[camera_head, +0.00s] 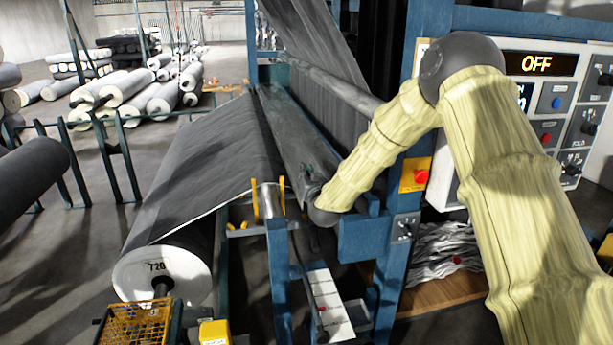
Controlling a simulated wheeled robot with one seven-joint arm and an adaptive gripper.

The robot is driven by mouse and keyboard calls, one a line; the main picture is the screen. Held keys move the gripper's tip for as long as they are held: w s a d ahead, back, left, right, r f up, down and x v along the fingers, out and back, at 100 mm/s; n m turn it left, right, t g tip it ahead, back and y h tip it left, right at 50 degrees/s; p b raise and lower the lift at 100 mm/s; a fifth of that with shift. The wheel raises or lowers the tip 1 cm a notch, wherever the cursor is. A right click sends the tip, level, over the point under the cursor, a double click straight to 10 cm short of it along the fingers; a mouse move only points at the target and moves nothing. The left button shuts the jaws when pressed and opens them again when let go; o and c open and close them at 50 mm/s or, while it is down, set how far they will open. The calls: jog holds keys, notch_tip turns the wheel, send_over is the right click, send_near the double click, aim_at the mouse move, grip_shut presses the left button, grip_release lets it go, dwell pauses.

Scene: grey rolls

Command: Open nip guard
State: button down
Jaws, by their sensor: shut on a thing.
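The nip guard appears to be the long grey panel (285,122) running along the front of the blue machine frame, below the shiny roller. My arm, in a pale yellow sleeve, reaches in from the right and bends down to a dark wrist at the near end of the panel. My gripper (308,174) is small and dark there, shut on the near end of the guard. The fingers and the exact grip are hard to make out. How far the guard is tilted is unclear.
Grey fabric (215,150) runs from a large roll (165,275) marked 720 at the left. A control panel (545,100) at the right reads OFF. A red stop button (421,176) sits on the blue post beside my forearm. A yellow mesh guard (135,325) stands at the lower left.

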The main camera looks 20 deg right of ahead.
jog(key=shift+w+d+r+m+b, duration=0.1)
jog(key=shift+d+r+m+b, duration=0.15)
jog(key=shift+r, duration=0.35)
jog(key=shift+d+r+m+b, duration=0.2)
jog(key=shift+r+m, duration=0.15)
jog(key=shift+r, duration=0.25)
jog(key=d+r+m+b, duration=0.9)
jog(key=d+r+m, duration=0.2)
jog(key=d, duration=0.4)
jog(key=shift+s, duration=0.35)
